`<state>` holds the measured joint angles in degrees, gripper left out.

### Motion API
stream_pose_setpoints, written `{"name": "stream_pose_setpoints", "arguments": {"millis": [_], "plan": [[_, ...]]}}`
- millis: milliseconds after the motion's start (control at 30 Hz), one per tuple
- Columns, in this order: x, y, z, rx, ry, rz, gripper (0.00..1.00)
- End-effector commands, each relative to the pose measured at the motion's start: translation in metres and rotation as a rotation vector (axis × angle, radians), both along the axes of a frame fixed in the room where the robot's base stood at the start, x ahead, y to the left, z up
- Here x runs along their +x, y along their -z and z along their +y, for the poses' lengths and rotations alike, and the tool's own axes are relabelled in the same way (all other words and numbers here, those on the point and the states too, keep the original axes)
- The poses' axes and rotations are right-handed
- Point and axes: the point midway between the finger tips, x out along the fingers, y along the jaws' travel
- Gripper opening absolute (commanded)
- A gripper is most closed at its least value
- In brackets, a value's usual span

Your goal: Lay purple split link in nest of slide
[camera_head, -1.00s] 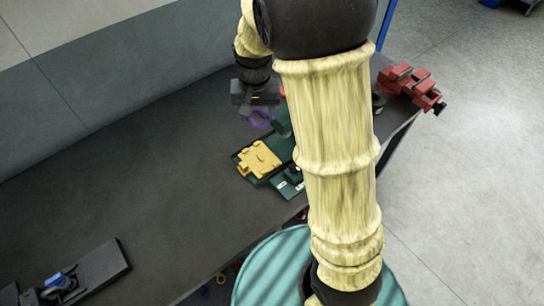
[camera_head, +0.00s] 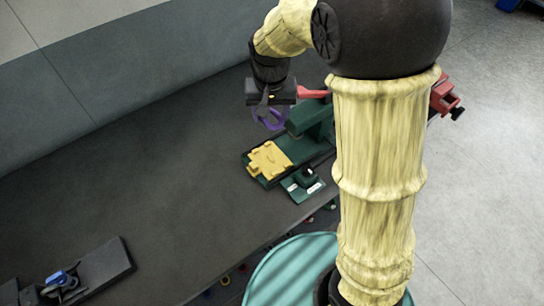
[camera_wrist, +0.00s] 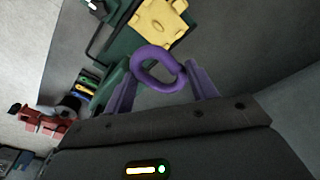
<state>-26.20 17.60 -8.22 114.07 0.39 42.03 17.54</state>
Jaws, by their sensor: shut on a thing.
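The purple split link (camera_wrist: 155,72) is a thick oval ring held between the fingers of my gripper (camera_wrist: 162,82), which is shut on it. In the head view the link (camera_head: 272,119) hangs below my gripper (camera_head: 268,108), above the bench and beside the green press. The yellow slide (camera_head: 268,159) with its raised shapes lies on a green base (camera_head: 262,180), nearer the bench's front edge than the link. In the wrist view the slide (camera_wrist: 160,22) appears beyond the link, apart from it. The nest's detail is too small to make out.
A green press (camera_head: 310,118) with a red lever (camera_head: 313,93) stands close to the right of my gripper. A small green block with white labels (camera_head: 303,184) sits beside the base. A red vise (camera_head: 444,97) is partly behind my arm. The bench's left part is mostly clear.

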Motion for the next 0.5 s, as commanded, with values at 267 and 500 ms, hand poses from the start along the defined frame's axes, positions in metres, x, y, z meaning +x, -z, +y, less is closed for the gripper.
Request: {"name": "stream_pose_setpoints", "arguments": {"millis": [267, 500], "plan": [[-0.001, 0.051, -0.001, -0.003, 0.003, 0.006, 0.27], [-0.001, 0.103, -0.001, -0.003, 0.003, 0.006, 0.27]]}}
